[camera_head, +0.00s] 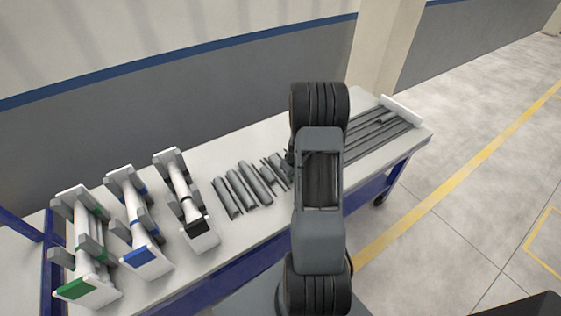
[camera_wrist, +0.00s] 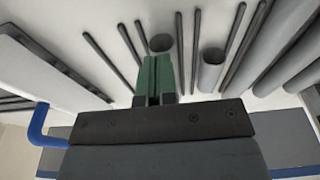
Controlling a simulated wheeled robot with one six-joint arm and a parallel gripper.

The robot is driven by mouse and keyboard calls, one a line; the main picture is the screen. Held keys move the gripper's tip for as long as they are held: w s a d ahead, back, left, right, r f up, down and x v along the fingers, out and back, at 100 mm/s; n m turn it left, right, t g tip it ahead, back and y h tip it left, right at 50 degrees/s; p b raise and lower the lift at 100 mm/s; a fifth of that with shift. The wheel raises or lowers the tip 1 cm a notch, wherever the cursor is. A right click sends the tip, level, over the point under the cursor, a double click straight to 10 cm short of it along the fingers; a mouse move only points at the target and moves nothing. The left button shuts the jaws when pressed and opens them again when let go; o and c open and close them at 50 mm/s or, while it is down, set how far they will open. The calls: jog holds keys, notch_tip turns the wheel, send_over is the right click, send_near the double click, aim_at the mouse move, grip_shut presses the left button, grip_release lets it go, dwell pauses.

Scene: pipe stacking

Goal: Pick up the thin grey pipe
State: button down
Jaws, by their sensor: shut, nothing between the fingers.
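Several thin dark grey pipes show in the wrist view. One thin grey pipe (camera_wrist: 98,65) lies left of my gripper (camera_wrist: 160,62), another (camera_wrist: 129,45) lies nearer, and more lie to the right (camera_wrist: 196,45). My gripper's green fingers are shut with nothing between them, and their tips point at the table among the pipes. A short wider pipe (camera_wrist: 161,43) shows just beyond the fingertips; I cannot tell whether they touch. In the head view the thin pipes (camera_head: 276,168) lie right of the thicker ones, partly hidden by my arm, which also hides my gripper.
Thicker grey pipes (camera_head: 227,198) lie on the white table (camera_head: 243,229). Three white holders with green (camera_head: 77,289), blue (camera_head: 141,257) and black (camera_head: 198,228) fronts stand at left. A grooved rack (camera_head: 400,110) with long bars is at right. A wall (camera_head: 180,110) runs behind.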

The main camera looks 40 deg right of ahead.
jog(key=w, duration=0.3)
jog(key=w+p, duration=0.1)
jog(key=w, duration=0.1)
jog(key=w+f+p, duration=0.1)
jog(key=w, duration=0.2)
jog(key=shift+w+d, duration=0.15)
jog(key=shift+w, duration=0.15)
jog(key=shift+f+b, duration=0.25)
jog(key=shift+b, duration=0.2)
jog(key=shift+s, duration=0.1)
